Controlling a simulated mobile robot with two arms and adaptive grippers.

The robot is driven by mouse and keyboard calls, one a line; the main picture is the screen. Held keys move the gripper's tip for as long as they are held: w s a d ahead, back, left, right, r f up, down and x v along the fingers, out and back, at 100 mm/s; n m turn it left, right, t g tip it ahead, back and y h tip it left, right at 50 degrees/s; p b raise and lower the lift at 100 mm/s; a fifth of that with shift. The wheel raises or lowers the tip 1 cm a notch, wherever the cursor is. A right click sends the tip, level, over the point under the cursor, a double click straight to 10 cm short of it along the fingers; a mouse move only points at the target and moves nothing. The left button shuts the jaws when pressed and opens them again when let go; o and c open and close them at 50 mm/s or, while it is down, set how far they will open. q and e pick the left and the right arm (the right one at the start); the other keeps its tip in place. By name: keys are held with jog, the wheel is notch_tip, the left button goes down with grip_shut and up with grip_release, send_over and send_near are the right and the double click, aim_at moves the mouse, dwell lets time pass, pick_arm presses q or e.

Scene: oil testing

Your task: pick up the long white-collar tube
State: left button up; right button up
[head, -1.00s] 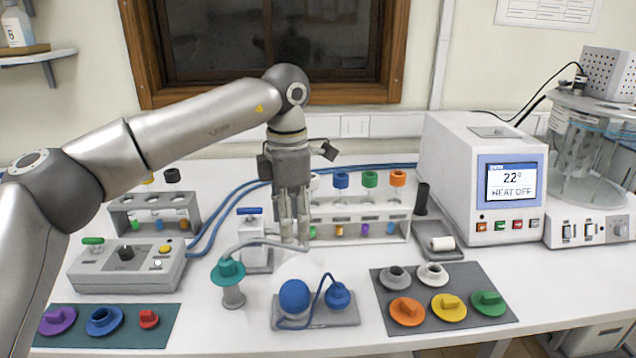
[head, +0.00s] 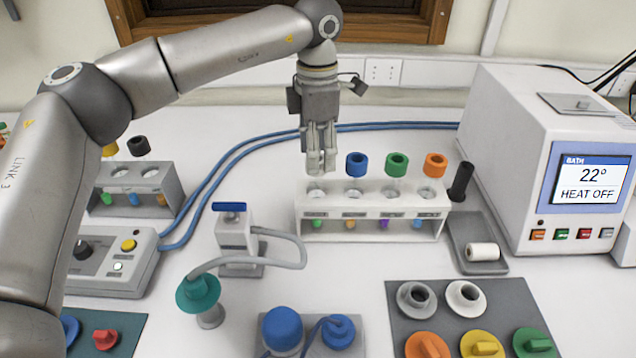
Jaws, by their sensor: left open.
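The white rack (head: 372,229) holds a row of long tubes with coloured collars. Blue (head: 357,165), green (head: 397,165) and orange (head: 435,165) collars stand above its right slots. At the leftmost slot, the lower end of a tube (head: 317,223) shows green through the rack front. Its collar is hidden behind my fingers, so I cannot see its colour now. My left gripper (head: 319,170) points down, open, right over that leftmost slot. I cannot tell whether the fingers touch the tube. My right gripper is not in view.
A grey rack (head: 134,195) with black- and yellow-collared tubes stands at left. A valve block (head: 235,236) with a hose is at front left of the white rack. A black cylinder (head: 461,181), a tray and the heat bath (head: 540,150) are close on its right.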

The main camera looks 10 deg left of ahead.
aim_at(316, 180)
pick_arm(q)
jog(key=shift+f, duration=0.95)
notch_tip(316, 180, down, 5)
jog(key=shift+a+r+p, duration=0.1)
jog(key=shift+a+p, duration=0.05)
jog(key=shift+p, duration=1.05)
jog(key=shift+f, duration=0.4)
grip_shut()
